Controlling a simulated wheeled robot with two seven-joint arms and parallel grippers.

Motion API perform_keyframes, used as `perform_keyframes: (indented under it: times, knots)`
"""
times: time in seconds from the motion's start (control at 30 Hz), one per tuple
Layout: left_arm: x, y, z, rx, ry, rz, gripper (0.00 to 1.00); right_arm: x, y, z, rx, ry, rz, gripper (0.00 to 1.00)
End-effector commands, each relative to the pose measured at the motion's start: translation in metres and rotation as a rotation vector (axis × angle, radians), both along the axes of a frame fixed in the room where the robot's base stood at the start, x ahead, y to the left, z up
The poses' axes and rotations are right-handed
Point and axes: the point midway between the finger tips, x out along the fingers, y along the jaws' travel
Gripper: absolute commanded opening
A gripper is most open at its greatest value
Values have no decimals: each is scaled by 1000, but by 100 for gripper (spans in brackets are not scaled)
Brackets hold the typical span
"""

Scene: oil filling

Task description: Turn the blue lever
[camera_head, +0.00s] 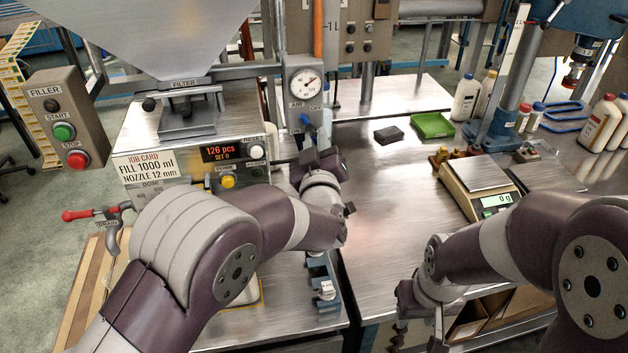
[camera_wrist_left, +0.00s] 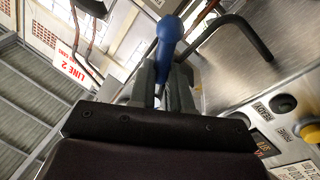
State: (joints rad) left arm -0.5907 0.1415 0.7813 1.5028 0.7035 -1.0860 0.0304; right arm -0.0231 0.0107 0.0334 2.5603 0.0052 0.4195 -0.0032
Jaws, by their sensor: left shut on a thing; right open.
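The blue lever (camera_head: 305,119) sits below the round gauge, beside a label reading AIR and OFF. My left gripper (camera_head: 309,142) reaches up to it from below. In the left wrist view the lever's rounded blue end (camera_wrist_left: 169,29) stands up between the fingers of my left gripper (camera_wrist_left: 166,72), which is shut on it. In the head view my wrist and fingers hide part of the lever. My right gripper (camera_head: 403,328) hangs low by the front edge of the right table, apart from the lever; it is open, with its fingertips hard to see.
The gauge (camera_head: 308,80) stands just above the lever. The filler machine (camera_head: 215,135), with a job card and buttons, is to its left. A green tray (camera_head: 433,125), a dark block (camera_head: 389,135) and a scale (camera_head: 477,175) stand on the right table. Its middle is clear.

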Motion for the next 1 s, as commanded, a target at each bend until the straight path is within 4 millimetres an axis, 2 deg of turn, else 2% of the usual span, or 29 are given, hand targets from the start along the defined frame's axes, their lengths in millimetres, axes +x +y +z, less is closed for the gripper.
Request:
perform_keyframes:
  times: [0.03,0.4,0.7,1.0]
  knots:
    - [3,-1,-10,-44,-12,1,0,0,0,-22,0,0,0,43]
    - [12,-11,-2,-389,-78,-2,0,0,0,-91,0,0,0,43]
    - [13,-17,7,-664,-132,-2,0,0,0,-135,0,0,0,43]
    - [13,-20,17,-898,-177,-1,0,0,0,-163,0,0,0,43]
